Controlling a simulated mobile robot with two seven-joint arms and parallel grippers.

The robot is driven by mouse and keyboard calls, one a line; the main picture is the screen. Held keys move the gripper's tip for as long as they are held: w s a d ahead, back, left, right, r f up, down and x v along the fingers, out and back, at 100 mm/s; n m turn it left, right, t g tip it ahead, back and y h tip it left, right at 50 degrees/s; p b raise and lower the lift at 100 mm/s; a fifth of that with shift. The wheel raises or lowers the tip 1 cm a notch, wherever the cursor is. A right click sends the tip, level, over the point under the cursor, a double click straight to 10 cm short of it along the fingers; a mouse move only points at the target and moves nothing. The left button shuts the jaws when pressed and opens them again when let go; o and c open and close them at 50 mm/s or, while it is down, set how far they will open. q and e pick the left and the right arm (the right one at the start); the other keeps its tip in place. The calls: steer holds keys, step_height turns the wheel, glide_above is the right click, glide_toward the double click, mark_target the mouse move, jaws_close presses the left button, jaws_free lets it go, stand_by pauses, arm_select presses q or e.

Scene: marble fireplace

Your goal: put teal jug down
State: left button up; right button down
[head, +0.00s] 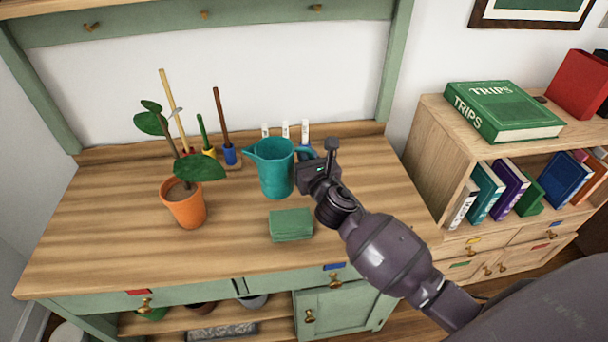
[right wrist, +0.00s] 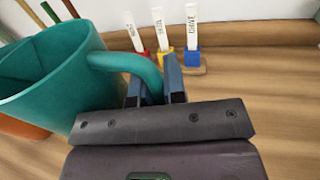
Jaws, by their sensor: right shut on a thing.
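The teal jug (head: 275,172) is upright at the middle of the wooden worktop, its spout to the left and its handle to the right. My right gripper (head: 314,160) is at its right side. In the right wrist view, the jug (right wrist: 52,85) fills the left part, and the two fingers of my right gripper (right wrist: 157,92) are around its handle (right wrist: 128,62), shut on it. I cannot tell whether the jug's base touches the worktop (head: 110,228). My left gripper is not in view.
A potted plant (head: 185,207) in an orange pot stands left of the jug. Tools in coloured holders (head: 229,154) and white labelled markers (head: 285,130) stand behind it. A green block (head: 291,225) lies in front. The worktop's left part is free. A bookshelf (head: 447,160) stands at right.

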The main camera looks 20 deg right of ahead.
step_height(320, 180, down, 5)
steer(key=shift+f+b, duration=0.15)
steer(key=shift+b, duration=0.95)
steer(key=shift+f, duration=0.1)
steer(key=shift+r, duration=0.25)
steer(key=shift+f, duration=0.15)
steer(key=c, duration=1.2)
jaws_free()
